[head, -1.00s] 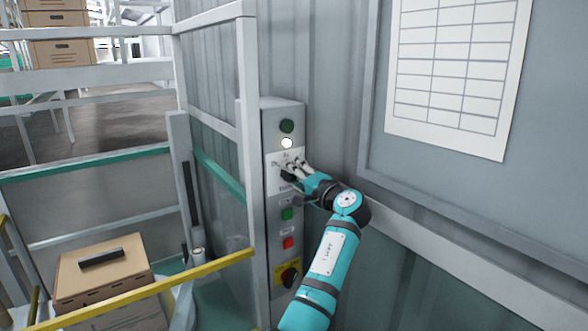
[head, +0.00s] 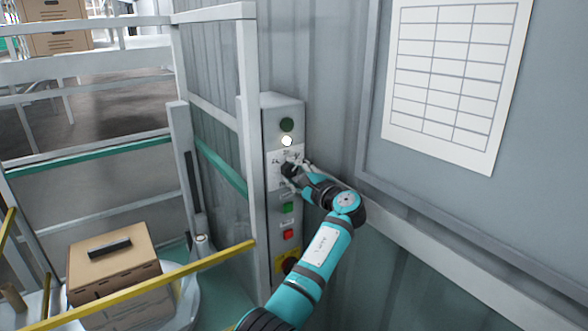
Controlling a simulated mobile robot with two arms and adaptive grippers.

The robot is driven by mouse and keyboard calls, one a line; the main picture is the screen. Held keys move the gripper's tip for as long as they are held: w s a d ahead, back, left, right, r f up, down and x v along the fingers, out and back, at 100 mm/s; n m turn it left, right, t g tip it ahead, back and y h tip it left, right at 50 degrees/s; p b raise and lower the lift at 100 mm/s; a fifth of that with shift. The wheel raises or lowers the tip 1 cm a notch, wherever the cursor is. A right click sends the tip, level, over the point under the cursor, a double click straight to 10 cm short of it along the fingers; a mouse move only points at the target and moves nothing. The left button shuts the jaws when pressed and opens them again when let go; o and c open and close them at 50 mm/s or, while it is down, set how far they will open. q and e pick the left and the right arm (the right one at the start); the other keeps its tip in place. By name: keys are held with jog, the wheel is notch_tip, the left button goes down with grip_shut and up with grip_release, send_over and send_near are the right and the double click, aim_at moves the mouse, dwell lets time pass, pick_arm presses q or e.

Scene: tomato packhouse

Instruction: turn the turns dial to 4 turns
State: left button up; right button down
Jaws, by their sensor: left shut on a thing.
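A narrow grey control box (head: 283,108) stands against the wall, near the middle of the head view. The turns dial (head: 287,170) is a dark knob on a white label plate (head: 274,180) in the upper half of the box. My left gripper (head: 294,167) is at the dial, shut on it. The fingers cover part of the knob and of its scale. The marks are too small to tell which number the dial points at. My right gripper is not in view.
Above the dial are a dark green round (head: 287,125) and a lit white lamp (head: 287,141). Below are a green button (head: 287,208) and a red button (head: 288,234). A yellow rail (head: 180,275) and cardboard box (head: 110,262) are at lower left.

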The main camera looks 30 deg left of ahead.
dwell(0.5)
pick_arm(q)
jog(key=o, duration=1.2)
jog(key=shift+c, duration=0.2)
jog(key=shift+d, duration=0.1)
jog(key=v, duration=1.1)
jog(key=shift+s+d, duration=0.15)
jog(key=shift+d, duration=0.25)
